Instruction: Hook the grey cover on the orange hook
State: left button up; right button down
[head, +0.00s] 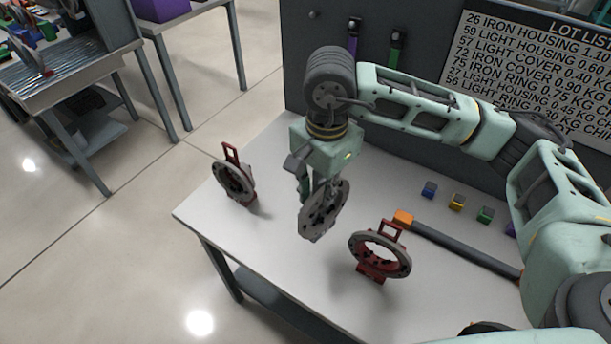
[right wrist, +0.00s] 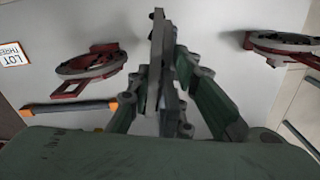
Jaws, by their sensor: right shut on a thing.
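My right gripper (head: 316,188) is shut on the grey cover (head: 321,216), a round flat disc with holes. The disc hangs tilted in the jaws, above the white table (head: 292,269). In the right wrist view the cover (right wrist: 154,70) shows nearly edge-on between the green fingers. I cannot make out an orange hook; a dark bar (head: 462,247) with an orange end (head: 403,218) lies on the table to the right of the cover. My left gripper is not in view.
Two red holders with grey rings stand on the table, one left of the cover (head: 233,182) and one right (head: 381,257). Small coloured blocks (head: 456,201) line the back. A grey panel with the lot list (head: 548,75) rises behind. Another table (head: 60,75) stands far left.

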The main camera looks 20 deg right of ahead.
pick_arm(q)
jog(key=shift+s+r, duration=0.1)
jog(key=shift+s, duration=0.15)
pick_arm(e)
jog(key=w+a+m, duration=0.2)
jog(key=w+m, duration=0.4)
jog(key=m, duration=0.9)
jog(key=shift+w+a+r+m, duration=0.2)
jog(key=shift+w+a+m, duration=0.05)
jog(key=shift+w+m, duration=0.1)
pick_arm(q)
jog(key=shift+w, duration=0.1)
